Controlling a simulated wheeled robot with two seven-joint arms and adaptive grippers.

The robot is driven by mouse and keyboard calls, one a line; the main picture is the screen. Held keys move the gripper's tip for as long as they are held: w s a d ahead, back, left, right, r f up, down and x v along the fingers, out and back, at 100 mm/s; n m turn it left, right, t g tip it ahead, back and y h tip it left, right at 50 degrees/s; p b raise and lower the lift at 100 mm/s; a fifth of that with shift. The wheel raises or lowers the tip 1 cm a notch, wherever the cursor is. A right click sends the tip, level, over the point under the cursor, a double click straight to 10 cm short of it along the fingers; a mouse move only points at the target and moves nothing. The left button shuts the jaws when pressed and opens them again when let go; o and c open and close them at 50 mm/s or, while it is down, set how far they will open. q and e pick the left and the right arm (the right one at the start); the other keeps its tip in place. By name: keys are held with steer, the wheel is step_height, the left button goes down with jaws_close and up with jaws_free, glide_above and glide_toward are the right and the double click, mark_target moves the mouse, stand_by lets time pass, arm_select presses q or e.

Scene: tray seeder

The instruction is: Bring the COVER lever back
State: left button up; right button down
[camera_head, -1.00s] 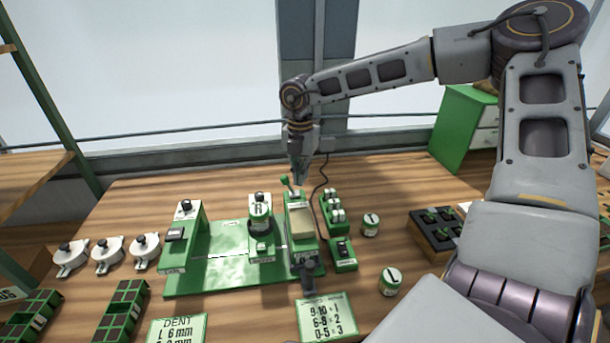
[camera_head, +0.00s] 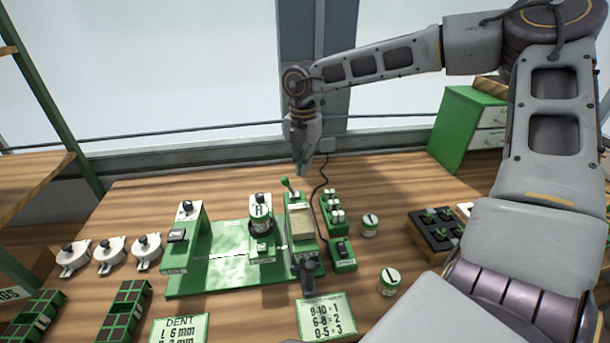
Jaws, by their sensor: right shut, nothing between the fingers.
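The lever with a green knob (camera_head: 286,182) stands at the back end of a green and white station (camera_head: 294,208), right of the green plate. It tilts to the left in the picture. I take it to be the COVER lever; the station's small front label is hard to read. My right gripper (camera_head: 302,173) points down just above and to the right of the knob. It is shut, empty, and appears apart from the lever. My left gripper is out of view.
A green tray base (camera_head: 210,272) carries other stations to the left. A block of white-topped switches (camera_head: 332,206) and a cable stand close on the right. Small round pots (camera_head: 370,224), a seedling tray (camera_head: 436,230) and a sign card (camera_head: 326,317) lie around.

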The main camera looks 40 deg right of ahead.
steer(key=shift+s+d+r+p, duration=0.1)
steer(key=shift+r+p, duration=0.1)
steer(key=shift+r, duration=0.4)
steer(key=shift+s+d+r+p, duration=0.1)
steer(key=shift+r+p, duration=0.1)
steer(key=shift+r, duration=0.4)
steer(key=shift+w+r, duration=0.1)
